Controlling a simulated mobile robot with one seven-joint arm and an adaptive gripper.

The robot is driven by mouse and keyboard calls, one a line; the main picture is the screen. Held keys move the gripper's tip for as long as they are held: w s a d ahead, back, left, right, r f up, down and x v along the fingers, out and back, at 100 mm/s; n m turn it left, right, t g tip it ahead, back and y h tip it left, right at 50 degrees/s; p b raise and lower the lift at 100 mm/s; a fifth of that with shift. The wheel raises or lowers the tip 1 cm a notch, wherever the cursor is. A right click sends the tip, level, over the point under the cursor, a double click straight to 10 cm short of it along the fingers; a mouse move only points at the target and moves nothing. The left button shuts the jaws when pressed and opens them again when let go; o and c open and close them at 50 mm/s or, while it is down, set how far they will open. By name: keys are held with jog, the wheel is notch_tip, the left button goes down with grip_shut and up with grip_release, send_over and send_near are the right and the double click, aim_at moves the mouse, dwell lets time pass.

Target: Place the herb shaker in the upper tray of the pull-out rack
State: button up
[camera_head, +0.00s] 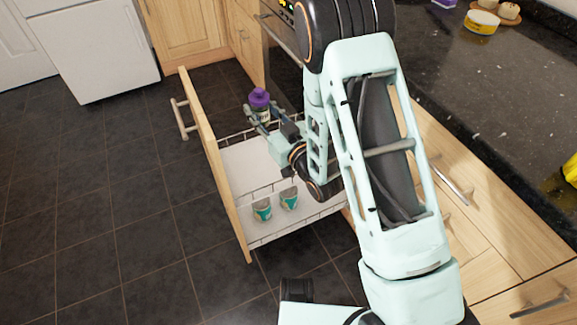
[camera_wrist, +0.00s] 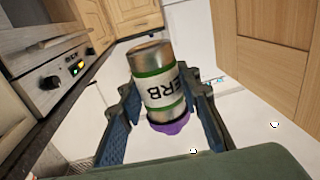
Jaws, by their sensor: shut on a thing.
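The herb shaker (camera_wrist: 157,80), a metal cylinder with green bands, a white label reading "ERB" and a purple cap, is between the fingers of my gripper (camera_wrist: 160,105). In the wrist view it appears cap down; in the head view its purple cap (camera_head: 259,97) is on top. My gripper (camera_head: 262,118) is shut on it over the far part of the pull-out rack. The pull-out rack (camera_head: 247,160) is out, with a pale tray floor and wire rails behind a wooden front. My arm hides part of the rack. I cannot tell whether the shaker touches the tray.
Two green-and-white cups or cans (camera_head: 262,210) stand at the rack's near end. The rack's wooden front (camera_head: 212,160) rises on the left. A dark granite counter (camera_head: 500,80) runs along the right, with a yellow tub (camera_head: 481,22) on it. The tiled floor (camera_head: 120,200) at left is clear.

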jog(key=s+a+f+b, duration=0.1)
jog(key=f+b, duration=0.1)
jog(key=f, duration=0.4)
jog(key=s+a+f+n+g+y+b, duration=0.1)
jog(key=a+f+b, duration=0.1)
jog(key=f, duration=0.4)
jog(key=s+a+f+g+y+b, duration=0.1)
jog(key=f+b, duration=0.2)
jog(key=f, duration=0.3)
jog(key=shift+s+a+n, duration=0.25)
jog(key=shift+a+n, duration=0.05)
jog(key=shift+a, duration=0.05)
jog(key=shift+f+b, duration=0.4)
jog(key=shift+b, duration=0.1)
jog(key=shift+f, duration=0.2)
jog(key=shift+s, duration=0.1)
